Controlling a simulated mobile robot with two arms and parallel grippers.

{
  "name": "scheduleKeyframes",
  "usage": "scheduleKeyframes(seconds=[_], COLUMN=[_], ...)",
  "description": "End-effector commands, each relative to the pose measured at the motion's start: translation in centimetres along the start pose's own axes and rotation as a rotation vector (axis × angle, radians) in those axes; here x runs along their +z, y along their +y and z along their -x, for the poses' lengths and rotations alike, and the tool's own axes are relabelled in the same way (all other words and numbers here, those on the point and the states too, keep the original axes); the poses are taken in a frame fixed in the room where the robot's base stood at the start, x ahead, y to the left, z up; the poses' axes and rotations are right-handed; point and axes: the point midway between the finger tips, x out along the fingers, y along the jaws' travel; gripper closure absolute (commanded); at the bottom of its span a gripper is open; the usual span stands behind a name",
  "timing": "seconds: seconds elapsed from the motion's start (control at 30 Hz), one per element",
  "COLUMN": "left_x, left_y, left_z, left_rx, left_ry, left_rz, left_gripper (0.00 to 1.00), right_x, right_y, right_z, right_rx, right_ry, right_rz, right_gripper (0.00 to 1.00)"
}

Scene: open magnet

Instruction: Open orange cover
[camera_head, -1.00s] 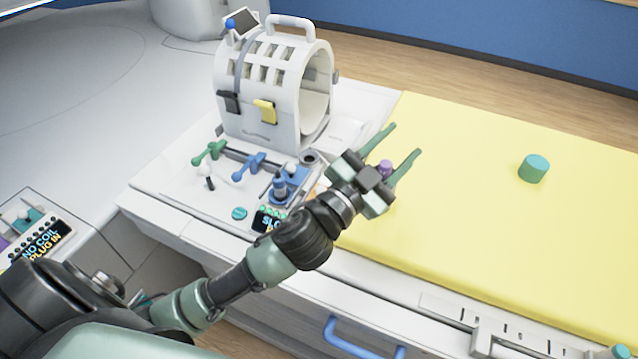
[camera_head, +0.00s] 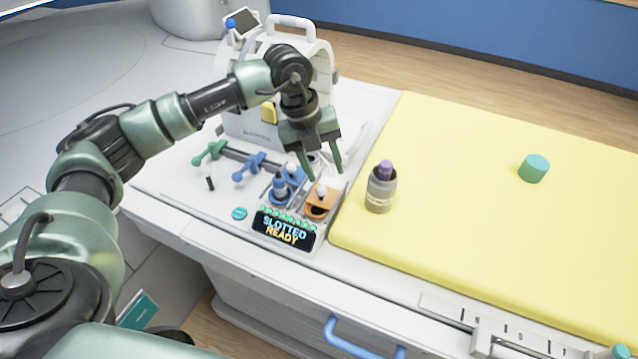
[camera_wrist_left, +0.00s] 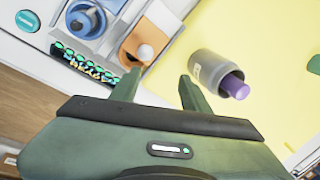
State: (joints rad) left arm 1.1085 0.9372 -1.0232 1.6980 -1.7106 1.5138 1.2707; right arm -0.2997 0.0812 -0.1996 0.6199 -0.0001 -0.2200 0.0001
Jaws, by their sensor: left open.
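The orange cover (camera_head: 319,207) sits at the right end of the row of sockets on the white console, with a white round knob on it. In the left wrist view the orange cover (camera_wrist_left: 128,52) and its white knob lie just beyond the fingertips. My left gripper (camera_head: 325,176) is open and points down, a little above and behind the orange cover, with nothing between its fingers. It also shows in the left wrist view (camera_wrist_left: 158,85). I cannot tell whether the cover is shut or ajar. My right gripper is not in view.
A grey bottle with a purple cap (camera_head: 380,189) stands close right of the cover, on the yellow mat (camera_head: 470,200). A blue socket part (camera_head: 282,187) is left of the cover. A display (camera_head: 284,230) reads "SLOTTED READY". The white coil (camera_head: 300,30) stands behind my arm.

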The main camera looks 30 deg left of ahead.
Motion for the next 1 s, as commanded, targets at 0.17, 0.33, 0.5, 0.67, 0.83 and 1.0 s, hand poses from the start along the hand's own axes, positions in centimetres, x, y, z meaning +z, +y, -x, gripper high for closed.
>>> scheduleKeyframes(seconds=[0.17, 0.33, 0.5, 0.67, 0.83, 1.0], left_x=[1.6, 1.6, 1.6, 1.7, 1.8, 1.8], left_y=[2.2, 2.4, 2.6, 2.6, 2.7, 2.7], left_z=[0.8, -1.4, -4.2, -6.0, -6.7, -6.8], left_rx=[0.081, 0.084, 0.081, 0.079, 0.078, 0.078], left_ry=[-0.042, -0.038, -0.038, -0.037, -0.04, -0.04], left_rz=[0.046, 0.045, 0.043, 0.043, 0.042, 0.042], left_gripper=[0.54, 0.54, 0.54, 0.54, 0.54, 0.54], right_x=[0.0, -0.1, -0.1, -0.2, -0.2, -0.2], right_y=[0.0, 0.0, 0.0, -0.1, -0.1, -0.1], right_z=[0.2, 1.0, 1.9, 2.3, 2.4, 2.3], right_rx=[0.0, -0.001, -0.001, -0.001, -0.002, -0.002], right_ry=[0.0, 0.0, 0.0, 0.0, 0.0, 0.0], right_rz=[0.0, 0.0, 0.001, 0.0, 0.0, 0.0], right_gripper=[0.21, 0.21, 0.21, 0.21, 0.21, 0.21])
